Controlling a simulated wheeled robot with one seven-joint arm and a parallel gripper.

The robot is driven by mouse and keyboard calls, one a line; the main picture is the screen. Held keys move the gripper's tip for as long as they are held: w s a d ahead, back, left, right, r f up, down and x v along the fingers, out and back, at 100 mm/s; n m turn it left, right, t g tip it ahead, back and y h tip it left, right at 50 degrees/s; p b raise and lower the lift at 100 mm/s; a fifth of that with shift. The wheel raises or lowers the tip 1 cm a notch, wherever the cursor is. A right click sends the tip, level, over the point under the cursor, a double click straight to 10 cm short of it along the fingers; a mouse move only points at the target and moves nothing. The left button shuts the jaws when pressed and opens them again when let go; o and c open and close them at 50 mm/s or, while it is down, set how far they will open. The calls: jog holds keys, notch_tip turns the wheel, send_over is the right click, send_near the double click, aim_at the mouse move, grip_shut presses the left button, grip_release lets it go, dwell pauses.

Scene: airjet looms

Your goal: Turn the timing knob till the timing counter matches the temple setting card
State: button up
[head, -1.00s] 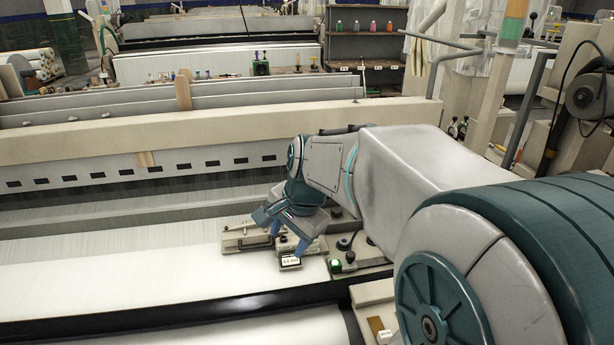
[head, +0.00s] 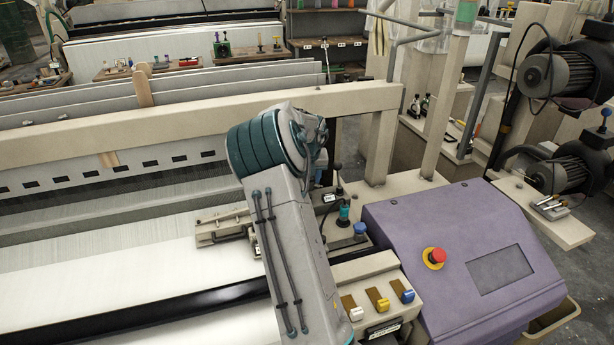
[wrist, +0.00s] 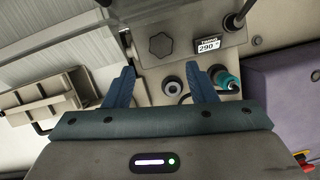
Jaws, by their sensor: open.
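In the wrist view, a small counter (wrist: 208,44) under a label that looks like "TIMING" reads about 290. It also shows in the head view (head: 329,198), too small to read. A dark lobed knob (wrist: 160,45), likely the timing knob, sits left of it on a grey plate. My gripper (wrist: 160,68) is open and empty, its blue fingers apart with the lobed knob beyond and roughly between their tips. I cannot tell if they touch anything. In the head view my arm hides the gripper and this knob. I cannot make out the temple setting card.
A round dark knob (wrist: 172,87) lies between the fingers, and a teal-bodied fitting (wrist: 226,80) is just right of them. A lever (wrist: 240,20) rises beyond the counter. A purple console (head: 460,260) with a red button (head: 434,257) stands right. A beige clamp block (wrist: 45,100) lies left.

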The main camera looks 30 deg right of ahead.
jog(key=shift+x, duration=4.1)
jog(key=shift+w+d, duration=0.1)
jog(key=c, duration=0.7)
